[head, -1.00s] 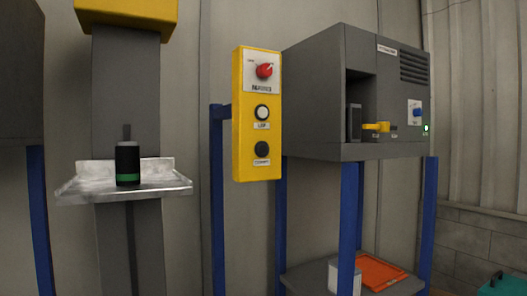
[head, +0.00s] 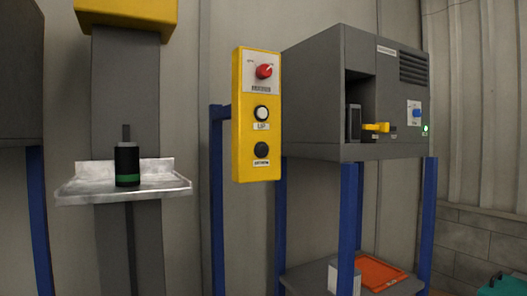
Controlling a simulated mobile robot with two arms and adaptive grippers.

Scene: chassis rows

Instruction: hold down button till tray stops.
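The yellow control box (head: 257,205) stands in the middle of the head view on a blue post. The labels under the buttons are too blurred to read with certainty. To the left, a silver tray (head: 75,189) sits on a grey column. A black radio-like canister with a green band (head: 127,163) stands upright on the tray. Neither of my grippers is in view.
A grey machine (head: 310,95) with a yellow handle (head: 376,127), a blue knob (head: 417,113) and a lit green lamp stands right on blue legs. A yellow head (head: 125,14) tops the column.

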